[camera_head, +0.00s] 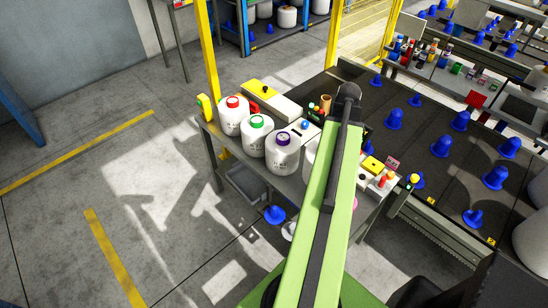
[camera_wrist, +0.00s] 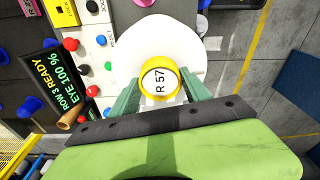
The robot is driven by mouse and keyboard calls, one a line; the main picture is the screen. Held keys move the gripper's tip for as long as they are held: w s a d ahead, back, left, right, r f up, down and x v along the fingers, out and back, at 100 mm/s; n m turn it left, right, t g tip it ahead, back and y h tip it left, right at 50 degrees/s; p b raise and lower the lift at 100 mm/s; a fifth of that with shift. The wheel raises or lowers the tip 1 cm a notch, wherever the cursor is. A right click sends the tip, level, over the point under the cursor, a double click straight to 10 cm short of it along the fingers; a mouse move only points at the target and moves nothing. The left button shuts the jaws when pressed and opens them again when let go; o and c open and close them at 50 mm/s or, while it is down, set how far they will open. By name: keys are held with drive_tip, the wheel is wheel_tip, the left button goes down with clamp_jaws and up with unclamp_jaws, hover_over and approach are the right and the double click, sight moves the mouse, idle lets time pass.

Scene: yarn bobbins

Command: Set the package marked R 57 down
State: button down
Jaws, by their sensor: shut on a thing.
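The package marked R 57 (camera_wrist: 162,42) is white, with a yellow ring around its labelled top, in the middle of the wrist view. My gripper (camera_wrist: 160,80) has a green finger on either side of that top and is shut on it. In the head view my green arm hides the gripper. A white body (camera_head: 310,158) shows partly beside the arm, in line with the other packages; I cannot tell if it is R 57. Whether the held package touches the bench below is not clear.
White packages with red (camera_head: 234,114), green (camera_head: 256,133) and purple (camera_head: 283,151) tops stand in a row on the bench. A button panel (camera_wrist: 96,50) and a display (camera_wrist: 52,88) lie left of the package in the wrist view. Floor shows at right.

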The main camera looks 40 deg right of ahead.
drive_tip(key=shift+w, duration=0.15)
drive_tip(key=shift+d, duration=0.2)
drive_tip(key=s+d+p, duration=0.1)
drive_tip(key=s+d, duration=0.6)
drive_tip(key=d, duration=0.1)
drive_tip(key=shift+d+r, duration=0.4)
drive_tip(key=shift+r, duration=0.05)
drive_tip(key=w+a+f+b, duration=0.6)
drive_tip(key=a+f+b, duration=0.4)
drive_tip(key=f+b, duration=0.1)
drive_tip(key=shift+w, duration=0.1)
drive_tip(key=shift+f, duration=0.1)
